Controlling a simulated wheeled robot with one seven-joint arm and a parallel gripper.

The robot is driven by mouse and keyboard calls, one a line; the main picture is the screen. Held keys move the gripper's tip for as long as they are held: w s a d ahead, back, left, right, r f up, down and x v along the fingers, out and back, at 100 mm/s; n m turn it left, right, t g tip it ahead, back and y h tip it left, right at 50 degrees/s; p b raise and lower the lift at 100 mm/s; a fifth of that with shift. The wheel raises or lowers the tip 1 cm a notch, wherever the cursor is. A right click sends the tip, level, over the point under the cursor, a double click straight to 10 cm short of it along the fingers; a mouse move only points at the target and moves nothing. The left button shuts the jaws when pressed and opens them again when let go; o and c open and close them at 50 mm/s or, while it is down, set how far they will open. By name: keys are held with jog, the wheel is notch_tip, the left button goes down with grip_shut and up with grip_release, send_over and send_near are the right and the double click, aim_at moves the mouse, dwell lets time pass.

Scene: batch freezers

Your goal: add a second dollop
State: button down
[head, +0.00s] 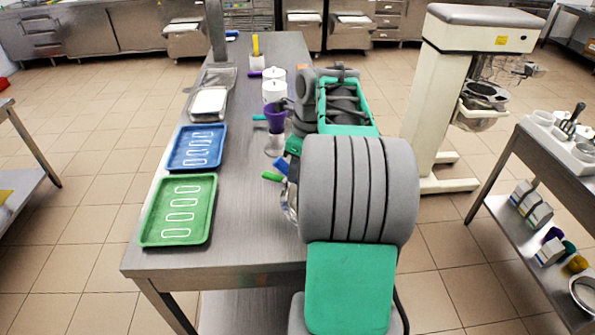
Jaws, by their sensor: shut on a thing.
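A purple tapered cup-like thing (276,117) is near the middle of the steel table, just above or in front of a small clear glass (275,144). I cannot tell whether the two touch. My gripper (288,104) shows only as a small dark part at the cup's right side. It appears shut on the purple cup; my own arm hides most of it. No dollop can be made out, and the inside of the glass is too small to read.
A green tray (148,230) and a blue tray (173,161), both with white outlines, lie on the left. White lidded tubs (273,92) stand behind the cup. Green (271,177) and blue (280,163) handles stick out beside my arm. A mixer (440,80) stands right.

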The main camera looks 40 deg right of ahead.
jog(key=shift+w+a+f+g+h+b, duration=0.3)
jog(key=shift+w+f+g+b, duration=0.3)
jog(key=shift+f+b, duration=0.35)
notch_tip(320, 180, up, 3)
jog(key=p, duration=0.2)
jog(key=shift+f+p, duration=0.2)
jog(key=shift+p, duration=0.15)
jog(key=r+p, duration=0.1)
jog(key=p, duration=0.1)
jog(key=r+p, duration=0.4)
jog(key=shift+w+a+r+p, duration=0.1)
jog(key=shift+w+a+p, duration=0.15)
jog(key=shift+w+p, duration=0.1)
jog(key=shift+w+f+b, duration=0.25)
jog(key=shift+f+b, duration=0.2)
jog(key=shift+b, duration=0.1)
jog(key=shift+w+a+g+h+b, duration=0.2)
jog(key=shift+w+g+h+b, duration=0.1)
jog(key=shift+g+b, duration=0.15)
jog(key=shift+w+a+r+g+p, duration=0.2)
jog(key=shift+w+r+g+p, duration=0.15)
jog(key=shift+p, duration=0.55)
jog(key=shift+f+p, duration=0.1)
jog(key=shift+p, duration=0.6)
